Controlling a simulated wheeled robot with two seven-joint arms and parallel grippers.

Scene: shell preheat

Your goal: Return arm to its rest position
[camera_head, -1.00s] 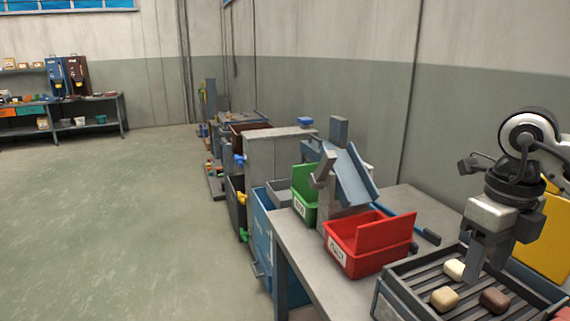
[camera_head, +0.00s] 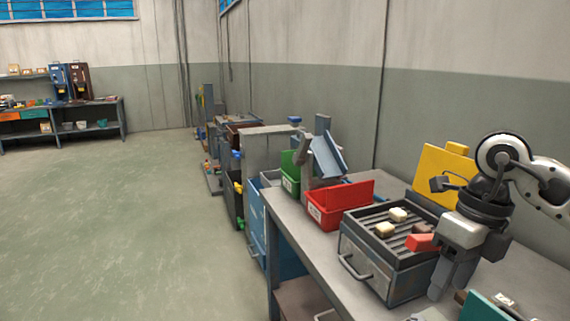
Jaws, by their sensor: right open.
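My right arm comes in from the right edge, with a white and dark wrist. My right gripper (camera_head: 452,278) points down in front of the right side of a grill-like tray unit (camera_head: 357,247). It is open, with nothing seen between its fingers. The red block is close to the gripper in the picture. My left gripper is not in view.
A red bin (camera_head: 325,215) and a green bin (camera_head: 290,180) stand beyond the tray on the grey bench (camera_head: 290,228). A yellow panel (camera_head: 440,170) stands behind the tray. A teal object (camera_head: 485,308) is at the bottom right. The floor at left is clear.

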